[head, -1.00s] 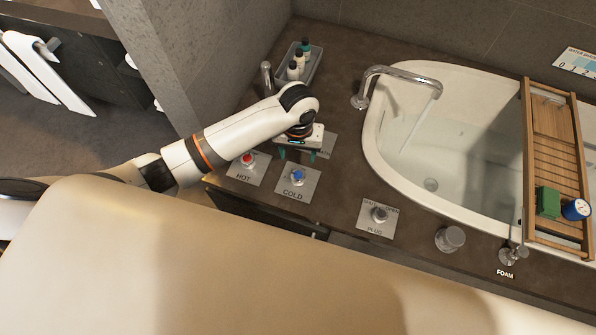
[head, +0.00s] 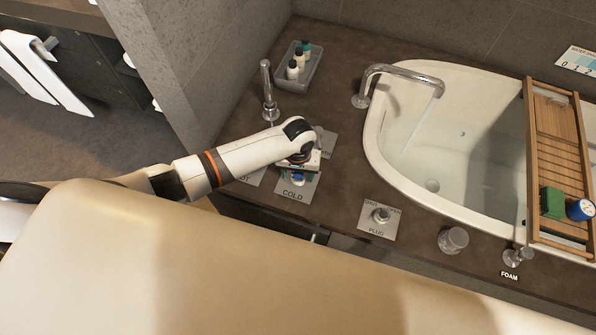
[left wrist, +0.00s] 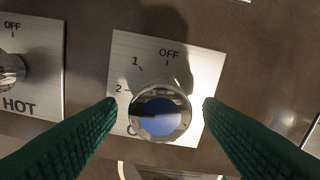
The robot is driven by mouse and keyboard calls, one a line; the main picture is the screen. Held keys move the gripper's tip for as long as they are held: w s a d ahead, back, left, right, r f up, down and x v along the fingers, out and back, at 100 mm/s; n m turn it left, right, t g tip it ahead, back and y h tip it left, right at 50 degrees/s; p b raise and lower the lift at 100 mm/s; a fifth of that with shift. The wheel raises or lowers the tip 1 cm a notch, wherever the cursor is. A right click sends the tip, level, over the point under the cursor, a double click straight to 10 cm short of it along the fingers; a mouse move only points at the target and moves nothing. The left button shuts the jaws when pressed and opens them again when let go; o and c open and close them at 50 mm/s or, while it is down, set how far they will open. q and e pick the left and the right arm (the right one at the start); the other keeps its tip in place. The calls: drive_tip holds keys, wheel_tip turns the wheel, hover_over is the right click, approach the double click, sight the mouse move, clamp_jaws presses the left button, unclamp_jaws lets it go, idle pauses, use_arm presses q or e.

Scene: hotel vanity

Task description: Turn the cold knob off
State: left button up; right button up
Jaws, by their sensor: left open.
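The cold knob is a round chrome knob with a blue cap (left wrist: 162,116) on a square metal plate (left wrist: 190,60) marked OFF, 1 and 2. In the head view the knob (head: 298,178) shows partly under my left gripper (head: 297,180), above the word COLD. In the left wrist view my left gripper (left wrist: 157,105) is open, with one green finger on each side of the knob. Gaps show between the fingers and the knob. A dark line on the cap points to the left, and the lower plate markings are partly hidden. My right gripper is not in view.
The hot knob (left wrist: 12,68) is close on the left, with its plate partly behind my arm in the head view. The plug knob (head: 380,215) is to the right. The bathtub (head: 372,150) with its spout (head: 405,72) lies beyond.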

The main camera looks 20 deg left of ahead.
use_arm(q)
drive_tip(key=c, duration=1)
